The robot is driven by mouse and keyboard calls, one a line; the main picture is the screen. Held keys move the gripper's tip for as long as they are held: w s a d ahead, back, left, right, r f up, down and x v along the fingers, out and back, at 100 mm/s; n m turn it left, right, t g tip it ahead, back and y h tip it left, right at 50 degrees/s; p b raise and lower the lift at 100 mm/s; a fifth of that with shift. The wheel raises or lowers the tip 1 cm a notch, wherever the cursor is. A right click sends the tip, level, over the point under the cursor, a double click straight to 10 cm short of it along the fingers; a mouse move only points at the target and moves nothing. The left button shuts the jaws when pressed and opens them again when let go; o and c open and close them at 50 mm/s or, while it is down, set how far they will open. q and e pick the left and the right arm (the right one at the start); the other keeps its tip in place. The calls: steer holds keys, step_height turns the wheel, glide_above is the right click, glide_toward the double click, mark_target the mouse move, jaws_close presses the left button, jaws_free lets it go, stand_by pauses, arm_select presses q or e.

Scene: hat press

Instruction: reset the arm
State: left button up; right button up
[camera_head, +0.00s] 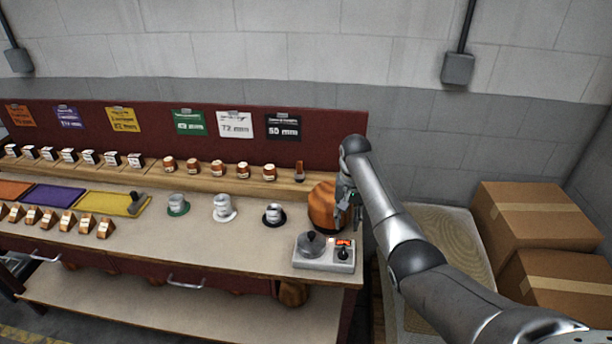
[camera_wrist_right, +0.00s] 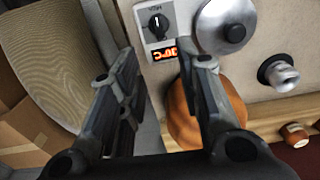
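My right arm reaches in from the lower right of the head view. The orange-brown object (camera_wrist_right: 205,112) is partly hidden by the right finger. My left gripper is not visible.
Three small stands (camera_head: 274,214) with coloured bases stand left of the press. Yellow (camera_head: 100,203) and purple (camera_head: 52,195) mats lie farther left. Small labelled blocks line the raised shelf. Cardboard boxes (camera_head: 535,222) stand on the right beside a wood-topped surface (camera_head: 447,240).

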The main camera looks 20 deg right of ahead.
steer(key=s+a+f+n+t+h, duration=0.1)
steer(key=s+a+f+n, duration=0.2)
steer(key=s+a+f, duration=0.4)
steer(key=s+a+f+n+t, duration=0.15)
steer(key=s+f, duration=0.25)
steer(key=s, duration=0.5)
steer(key=s+a+r+n+t+y, duration=0.1)
steer(key=s+a+r+n, duration=0.3)
steer(key=s, duration=0.6)
steer(key=s+a+r, duration=0.2)
steer(key=s+a, duration=0.3)
steer(key=s, duration=0.4)
step_height(320, 180, down, 29)
steer(key=s+g+b, duration=0.1)
steer(key=b, duration=0.3)
steer(key=s+d+f+g+b, duration=0.1)
steer(key=s+d+f+b, duration=0.2)
steer(key=s+f, duration=1.4)
step_height(320, 180, down, 3)
steer(key=shift+s+f, duration=0.1)
steer(key=shift+s, duration=0.15)
